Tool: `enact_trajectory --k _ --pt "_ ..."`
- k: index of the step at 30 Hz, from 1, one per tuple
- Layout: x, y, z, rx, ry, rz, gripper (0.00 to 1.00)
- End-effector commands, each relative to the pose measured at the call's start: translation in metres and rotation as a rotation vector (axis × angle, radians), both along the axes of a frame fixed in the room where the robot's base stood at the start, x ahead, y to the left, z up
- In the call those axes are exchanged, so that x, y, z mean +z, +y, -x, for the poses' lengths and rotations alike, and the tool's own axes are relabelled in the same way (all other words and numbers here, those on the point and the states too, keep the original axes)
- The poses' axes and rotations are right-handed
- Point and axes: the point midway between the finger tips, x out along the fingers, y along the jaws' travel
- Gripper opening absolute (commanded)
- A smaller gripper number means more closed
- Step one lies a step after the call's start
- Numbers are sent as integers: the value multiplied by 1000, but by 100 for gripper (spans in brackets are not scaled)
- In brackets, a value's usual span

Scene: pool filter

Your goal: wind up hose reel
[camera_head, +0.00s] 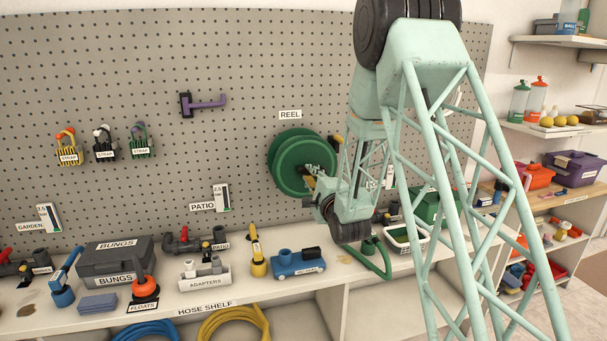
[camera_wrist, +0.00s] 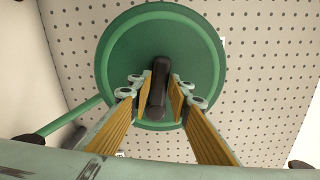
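The green hose reel (camera_head: 288,165) is mounted on the pegboard under a REEL label. In the wrist view its round green disc (camera_wrist: 205,60) fills the upper middle, with a dark handle (camera_wrist: 157,92) standing in front of it. My gripper (camera_head: 309,184) is at the reel's lower right front in the head view. In the wrist view, my gripper (camera_wrist: 160,95) has its yellow-padded fingers on either side of the dark handle. Narrow gaps seem to show between pads and handle, so the fingers look open around it.
A purple hook (camera_head: 205,103) is on the pegboard.

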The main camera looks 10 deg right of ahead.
Motion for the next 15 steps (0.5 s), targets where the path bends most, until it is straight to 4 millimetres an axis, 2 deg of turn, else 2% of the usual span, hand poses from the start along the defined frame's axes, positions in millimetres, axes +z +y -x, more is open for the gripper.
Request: enact_trajectory --k 2,15 --pt "0 0 0 0 0 0 25" --pt "0 0 4 0 0 1 25"
